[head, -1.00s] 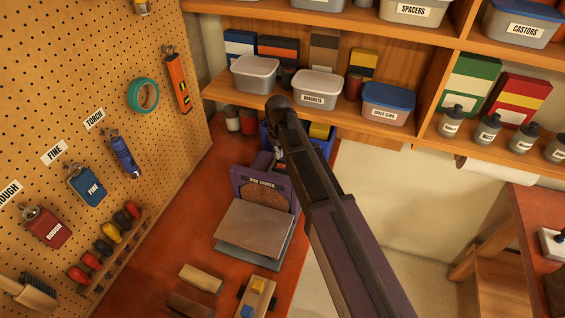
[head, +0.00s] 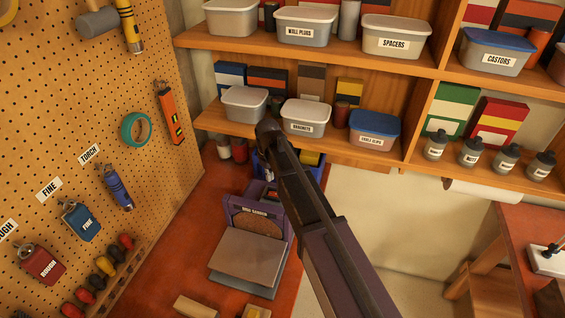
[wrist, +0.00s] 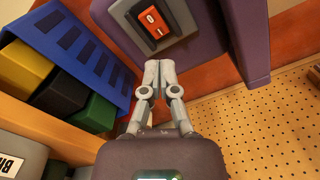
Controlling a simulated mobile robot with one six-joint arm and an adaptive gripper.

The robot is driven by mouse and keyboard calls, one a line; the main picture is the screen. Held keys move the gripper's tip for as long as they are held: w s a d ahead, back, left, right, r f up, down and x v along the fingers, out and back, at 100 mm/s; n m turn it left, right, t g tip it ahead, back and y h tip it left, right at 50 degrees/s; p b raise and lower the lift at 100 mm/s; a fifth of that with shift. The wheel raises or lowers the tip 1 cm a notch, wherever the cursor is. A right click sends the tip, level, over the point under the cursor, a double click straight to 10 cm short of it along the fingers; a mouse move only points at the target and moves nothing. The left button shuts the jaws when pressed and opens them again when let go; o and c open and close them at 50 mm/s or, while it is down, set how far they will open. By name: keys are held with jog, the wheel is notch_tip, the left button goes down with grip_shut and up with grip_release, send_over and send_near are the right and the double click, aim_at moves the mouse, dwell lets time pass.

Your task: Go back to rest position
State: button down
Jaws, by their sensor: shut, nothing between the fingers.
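My gripper (wrist: 158,75) shows in the wrist view with its two grey fingers together and nothing between them. It is close to the purple disc sander (wrist: 205,15) and just below that machine's orange rocker switch (wrist: 152,22) in the picture; I cannot tell whether the fingertips touch it.
A blue crate (wrist: 72,45) with yellow, black and green items is beside the gripper. Shelves with labelled tubs (head: 306,118) stand behind the arm. A pegboard (head: 60,130) with hanging tools is at left. The red bench (head: 180,240) is partly clear.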

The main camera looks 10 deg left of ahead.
jog(key=s+d+f+m+b, duration=0.3)
jog(key=s+d+f+b, duration=0.1)
jog(key=d, duration=0.7)
jog(key=s+d+f+m+b, duration=0.4)
jog(key=s+d+f+b, duration=0.1)
jog(key=d, duration=0.6)
jog(key=s+d+f+m+b, duration=0.3)
jog(key=d+f+b, duration=0.3)
jog(key=d, duration=0.4)
jog(key=shift+s+d+f+b, duration=0.3)
jog(key=shift+s+d, duration=0.1)
jog(key=shift+s, duration=0.45)
jog(key=shift+s, duration=0.2)
